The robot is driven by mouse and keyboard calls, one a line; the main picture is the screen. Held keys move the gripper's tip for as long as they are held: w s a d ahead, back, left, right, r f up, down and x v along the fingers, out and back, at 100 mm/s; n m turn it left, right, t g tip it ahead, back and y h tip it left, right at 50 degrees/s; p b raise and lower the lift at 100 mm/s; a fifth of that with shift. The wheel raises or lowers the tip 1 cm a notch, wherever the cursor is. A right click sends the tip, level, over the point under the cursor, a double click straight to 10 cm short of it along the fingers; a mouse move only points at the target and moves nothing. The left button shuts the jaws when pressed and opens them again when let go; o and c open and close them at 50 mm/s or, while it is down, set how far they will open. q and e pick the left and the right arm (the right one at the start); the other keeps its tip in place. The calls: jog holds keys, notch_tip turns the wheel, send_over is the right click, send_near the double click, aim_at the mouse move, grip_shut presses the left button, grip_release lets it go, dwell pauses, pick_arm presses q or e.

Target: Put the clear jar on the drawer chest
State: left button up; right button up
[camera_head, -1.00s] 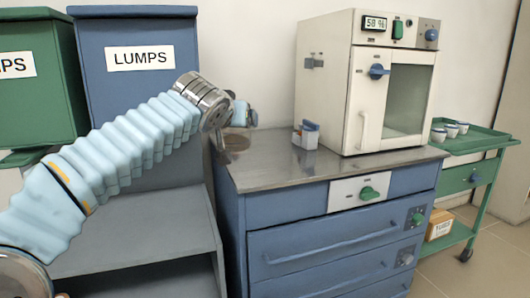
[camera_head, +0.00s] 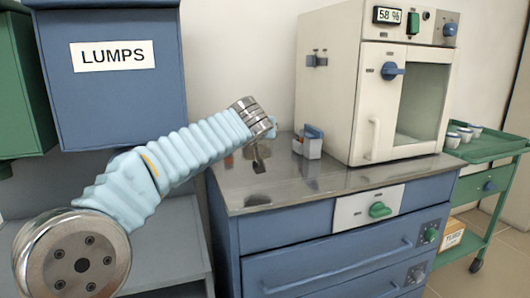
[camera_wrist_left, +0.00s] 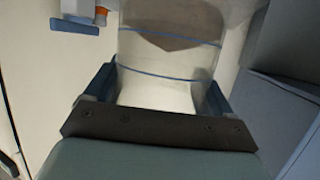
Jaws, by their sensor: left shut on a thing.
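The drawer chest (camera_head: 330,178) is blue with a grey metal top and stands in the middle of the head view. My left gripper (camera_head: 258,163) is over the left part of its top. In the left wrist view this gripper (camera_wrist_left: 160,88) is shut around the clear jar (camera_wrist_left: 160,68), with one finger on each side. The jar has thin blue lines and something brown inside. In the head view I cannot make out the jar clearly, nor whether its base touches the top. My right gripper is not in view.
A white oven (camera_head: 375,80) stands on the right part of the chest top. A small white holder with blue items (camera_head: 308,145) is left of it. A blue LUMPS bin (camera_head: 110,90) is at the back left. A green cart (camera_head: 490,150) stands at the right.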

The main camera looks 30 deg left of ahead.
aim_at(264, 151)
pick_arm(q)
jog(key=w+f, duration=0.2)
jog(key=shift+d+f, duration=0.3)
jog(key=shift+d, duration=0.05)
jog(key=shift+w+d+f, duration=0.1)
jog(key=shift+w+f, duration=0.05)
jog(key=shift+f, duration=0.75)
jog(key=shift+w+f, duration=0.1)
jog(key=shift+f, duration=0.8)
jog(key=shift+f+b, duration=0.1)
jog(key=shift+b, duration=0.25)
jog(key=shift+f, duration=0.1)
jog(key=o, duration=1.1)
jog(key=shift+c, duration=0.2)
jog(key=shift+r+p, duration=0.3)
jog(key=shift+r, duration=0.1)
jog(key=b+v, duration=0.1)
jog(key=v, duration=0.5)
jog(key=b+v, duration=0.1)
jog(key=v, duration=0.5)
jog(key=shift+s+f, duration=0.1)
jog(key=shift+f, duration=0.1)
